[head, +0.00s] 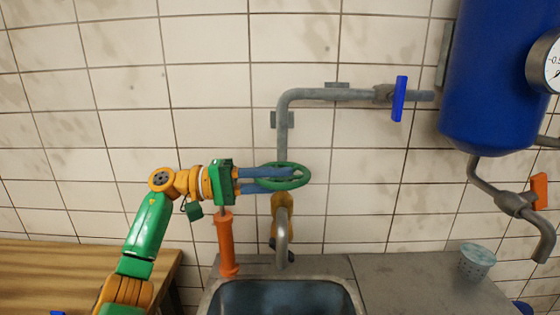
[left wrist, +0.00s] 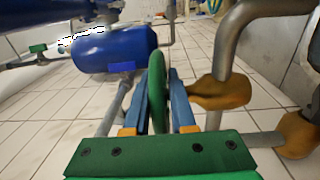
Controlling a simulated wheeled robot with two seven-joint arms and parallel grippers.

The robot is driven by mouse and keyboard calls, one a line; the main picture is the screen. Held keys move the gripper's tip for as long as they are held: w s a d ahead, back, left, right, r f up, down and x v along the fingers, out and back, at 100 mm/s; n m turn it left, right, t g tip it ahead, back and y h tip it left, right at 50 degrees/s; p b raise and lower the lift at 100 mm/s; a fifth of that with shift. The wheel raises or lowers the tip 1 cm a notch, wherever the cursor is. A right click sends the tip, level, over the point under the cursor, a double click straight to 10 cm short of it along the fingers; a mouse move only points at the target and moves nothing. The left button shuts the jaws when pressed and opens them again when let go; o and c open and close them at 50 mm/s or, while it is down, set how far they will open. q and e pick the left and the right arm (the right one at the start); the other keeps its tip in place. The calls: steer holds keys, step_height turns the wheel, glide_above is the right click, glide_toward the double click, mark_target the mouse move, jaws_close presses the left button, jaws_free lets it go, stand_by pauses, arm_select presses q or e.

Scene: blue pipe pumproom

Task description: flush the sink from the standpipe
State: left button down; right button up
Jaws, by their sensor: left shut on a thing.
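The standpipe is a grey pipe (head: 283,138) on the tiled wall, with a brass valve body (head: 283,203) and a grey spout (head: 281,228) over the steel sink (head: 212,292). A green handwheel (head: 305,177) lies roughly level above the valve body. My left gripper (head: 288,179) reaches in from the left, its blue fingers shut on the handwheel's rim. In the left wrist view the green rim (left wrist: 157,85) stands between the two fingers, and the brass body (left wrist: 222,93) is just to the right. The sink's bottom is cut off by the picture edge. My right gripper is not in view.
A blue lever (head: 399,99) sits on the pipe towards a blue tank (head: 490,75). The tank's outlet has an orange lever (head: 539,190). An upright orange cylinder (head: 228,246) stands close below my left gripper. A perforated cup (head: 476,261) is on the right counter (head: 410,275).

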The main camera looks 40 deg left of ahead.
arm_select(q)
steer(key=shift+a+r+m+g+h+p, duration=0.15)
steer(key=shift+r+m+g+h+p, duration=0.1)
steer(key=shift+m+g+h+p, duration=0.3)
steer(key=shift+a+r+m+g+h+p, duration=0.15)
steer(key=shift+r+m+g+h+p, duration=0.1)
steer(key=shift+m+g+h+p, duration=0.3)
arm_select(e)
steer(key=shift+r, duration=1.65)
arm_select(q)
steer(key=shift+f, duration=0.1)
steer(key=c, duration=0.8)
jaws_free()
steer(key=shift+c, duration=0.2)
steer(key=shift+s+f, duration=0.1)
steer(key=shift+s, duration=0.05)
